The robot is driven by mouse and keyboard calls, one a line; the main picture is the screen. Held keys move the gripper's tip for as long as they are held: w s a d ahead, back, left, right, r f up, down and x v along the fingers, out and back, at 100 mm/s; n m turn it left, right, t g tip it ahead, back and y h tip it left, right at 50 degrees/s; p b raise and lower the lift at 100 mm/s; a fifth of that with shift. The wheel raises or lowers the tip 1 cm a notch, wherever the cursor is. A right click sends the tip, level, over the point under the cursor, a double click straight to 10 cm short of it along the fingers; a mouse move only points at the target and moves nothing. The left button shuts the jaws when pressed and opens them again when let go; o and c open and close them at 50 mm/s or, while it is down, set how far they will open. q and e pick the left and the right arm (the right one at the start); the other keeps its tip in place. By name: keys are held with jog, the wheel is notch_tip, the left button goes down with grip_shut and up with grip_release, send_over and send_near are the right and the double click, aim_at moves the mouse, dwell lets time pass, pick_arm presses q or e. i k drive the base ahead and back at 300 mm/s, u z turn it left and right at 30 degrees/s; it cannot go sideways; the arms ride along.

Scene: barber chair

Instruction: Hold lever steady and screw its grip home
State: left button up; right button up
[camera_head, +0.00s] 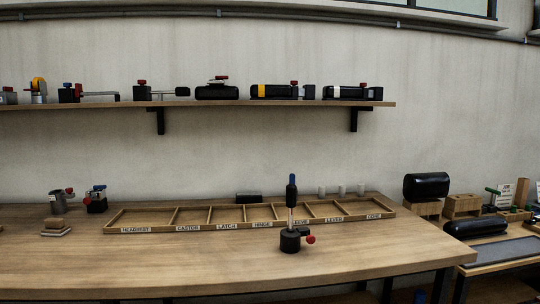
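An upright lever (291,214) stands on the bench in front of the divided tray. Its thin silver rod rises from a round black base (290,242), which has a red knob (310,240) on its right side. A black grip (291,191) with a blue tip (292,178) sits at the top of the rod. The picture is too small to tell how far the grip is seated. Neither of my grippers is in view, and nothing touches the lever.
The labelled wooden tray (155,229) lies behind the lever, its compartments looking empty. Small devices (96,200) stand at the bench's left. A wall shelf (200,104) holds several fixtures. A side table (500,250) at right carries black cylinders (426,185). The bench front (180,265) is clear.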

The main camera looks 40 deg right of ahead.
aim_at(291, 189)
jog(key=z, duration=0.75)
jog(key=i, duration=0.8)
jog(key=z, duration=0.95)
